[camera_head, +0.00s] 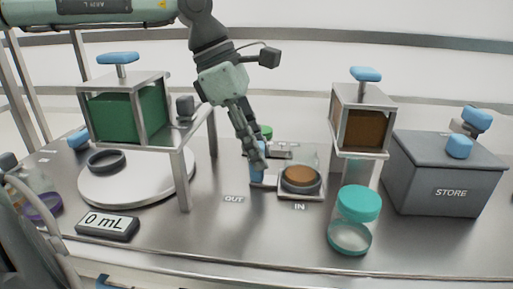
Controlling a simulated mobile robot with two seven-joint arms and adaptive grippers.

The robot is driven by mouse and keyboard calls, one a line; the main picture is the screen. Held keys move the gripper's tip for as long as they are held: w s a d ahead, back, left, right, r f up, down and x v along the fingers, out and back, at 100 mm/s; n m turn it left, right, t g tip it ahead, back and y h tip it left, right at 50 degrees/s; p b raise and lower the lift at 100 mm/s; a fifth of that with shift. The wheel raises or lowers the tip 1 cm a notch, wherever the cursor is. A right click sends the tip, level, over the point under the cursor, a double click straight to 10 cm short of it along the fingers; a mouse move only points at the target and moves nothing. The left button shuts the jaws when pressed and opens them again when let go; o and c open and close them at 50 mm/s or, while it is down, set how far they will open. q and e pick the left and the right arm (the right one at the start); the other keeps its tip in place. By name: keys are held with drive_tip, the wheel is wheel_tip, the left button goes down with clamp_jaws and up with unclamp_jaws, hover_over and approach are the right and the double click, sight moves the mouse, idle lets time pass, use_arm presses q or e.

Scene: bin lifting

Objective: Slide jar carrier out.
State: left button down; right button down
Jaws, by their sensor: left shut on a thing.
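The jar carrier (315,192) is a low tray on the table, above the IN label and to the right of the OUT label. A clear jar with brown contents (300,175) stands on it. A blue handle (257,174) is at the carrier's left side. My left gripper (257,163) reaches down from the upper left with its fingers shut on the blue handle, partly hiding it. My right gripper is not in view.
A teal-lidded jar (358,203) stands right of the carrier, under a stand with a brown-filled box (364,130). A grey STORE box (447,175) is at the right. A green-filled dispenser (125,115) stands left over a round white plate (110,190), behind a 0 mL display (107,225).

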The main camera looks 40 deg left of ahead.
use_arm(q)
drive_tip(key=c, duration=1.2)
unclamp_jaws()
drive_tip(key=v, duration=1.2)
